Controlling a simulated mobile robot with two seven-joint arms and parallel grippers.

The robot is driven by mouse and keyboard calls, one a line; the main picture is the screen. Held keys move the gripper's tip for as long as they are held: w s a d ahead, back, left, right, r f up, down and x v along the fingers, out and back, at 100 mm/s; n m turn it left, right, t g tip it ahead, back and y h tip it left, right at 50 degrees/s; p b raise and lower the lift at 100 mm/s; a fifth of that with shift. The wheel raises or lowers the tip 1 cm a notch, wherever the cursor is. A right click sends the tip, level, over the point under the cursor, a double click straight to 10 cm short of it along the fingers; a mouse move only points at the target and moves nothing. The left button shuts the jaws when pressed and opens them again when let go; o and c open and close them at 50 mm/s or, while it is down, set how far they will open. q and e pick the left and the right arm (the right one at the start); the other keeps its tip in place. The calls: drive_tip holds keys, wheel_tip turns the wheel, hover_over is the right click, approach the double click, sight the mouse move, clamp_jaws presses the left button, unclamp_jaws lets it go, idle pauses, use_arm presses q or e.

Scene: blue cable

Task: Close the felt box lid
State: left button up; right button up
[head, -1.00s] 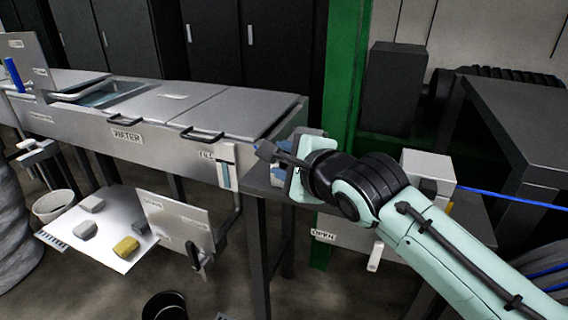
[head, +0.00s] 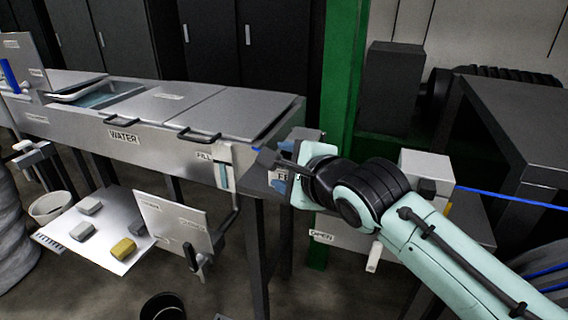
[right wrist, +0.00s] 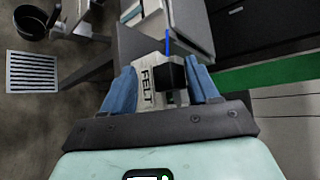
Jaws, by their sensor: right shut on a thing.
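The felt box lid (right wrist: 148,86) is a pale grey piece with the label FELT, between the blue fingers of my right gripper (right wrist: 165,92) in the right wrist view. A black block (right wrist: 172,72) with a thin blue piece above it sits by the label. In the head view my right gripper (head: 282,176) is at the right end of the tank bench, with part of the FELT label showing. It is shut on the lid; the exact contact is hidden. My left gripper is not in view.
The steel tank bench (head: 160,150) with its WATER label and lid handles is left of my gripper. A white tray (head: 100,240) with blocks is lower left. A green post (head: 340,90) stands behind my wrist. A black pot (right wrist: 32,22) is on the floor.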

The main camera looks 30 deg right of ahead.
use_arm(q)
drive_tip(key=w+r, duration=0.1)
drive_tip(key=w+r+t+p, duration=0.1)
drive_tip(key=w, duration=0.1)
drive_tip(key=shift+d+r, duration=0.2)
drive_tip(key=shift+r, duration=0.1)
use_arm(e)
drive_tip(key=v, duration=1.2)
drive_tip(key=shift+s+r, duration=0.15)
drive_tip(key=shift+s, duration=0.15)
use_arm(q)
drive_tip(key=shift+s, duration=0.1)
